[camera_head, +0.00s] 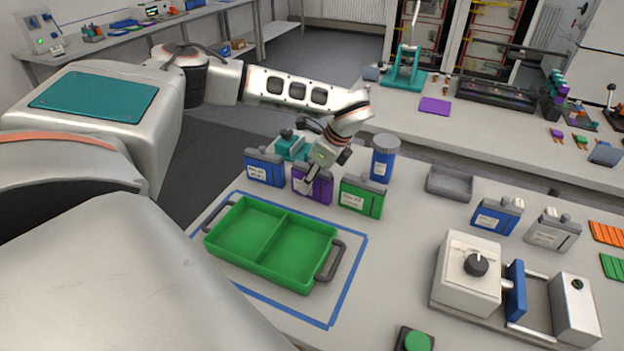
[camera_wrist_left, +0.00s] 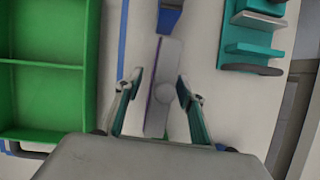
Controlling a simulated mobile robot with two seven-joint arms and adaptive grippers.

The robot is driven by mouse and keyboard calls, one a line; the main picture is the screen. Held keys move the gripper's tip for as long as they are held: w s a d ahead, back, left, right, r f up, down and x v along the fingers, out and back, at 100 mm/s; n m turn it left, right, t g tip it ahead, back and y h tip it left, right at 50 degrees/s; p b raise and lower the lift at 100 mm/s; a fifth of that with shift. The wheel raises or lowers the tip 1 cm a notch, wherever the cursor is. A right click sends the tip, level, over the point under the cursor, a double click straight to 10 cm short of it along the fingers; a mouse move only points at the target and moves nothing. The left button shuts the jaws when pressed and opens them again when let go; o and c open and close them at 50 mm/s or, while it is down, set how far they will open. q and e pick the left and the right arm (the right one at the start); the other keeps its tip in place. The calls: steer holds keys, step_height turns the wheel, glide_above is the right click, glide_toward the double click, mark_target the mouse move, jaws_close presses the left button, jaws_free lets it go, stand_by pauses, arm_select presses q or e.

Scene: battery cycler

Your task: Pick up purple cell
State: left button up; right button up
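The purple cell (camera_head: 312,187) stands upright on the bench between a blue cell (camera_head: 264,168) and a green cell (camera_head: 362,196). My left gripper (camera_head: 314,170) is right over the purple cell and partly covers its top. In the left wrist view, the gripper (camera_wrist_left: 158,98) is open, with its two fingers on either side of the cell's grey top. A thin purple edge of the cell (camera_wrist_left: 150,105) shows there. I cannot tell whether the fingers touch it. My right gripper is not in view.
A green two-part tray (camera_head: 271,243) stands inside blue tape in front of the cells. A teal fixture (camera_head: 291,146) is behind them, and a blue cylinder (camera_head: 384,160) stands behind the green cell. A grey dish (camera_head: 450,184) and a white device (camera_head: 467,275) are at right.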

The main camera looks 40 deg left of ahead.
arm_select(q)
steer(key=shift+f, duration=0.1)
steer(key=shift+c, duration=0.4)
jaws_close()
steer(key=shift+w, duration=0.1)
steer(key=shift+r, duration=0.35)
step_height(320, 180, up, 20)
steer(key=b, duration=0.1)
steer(key=shift+f, duration=0.25)
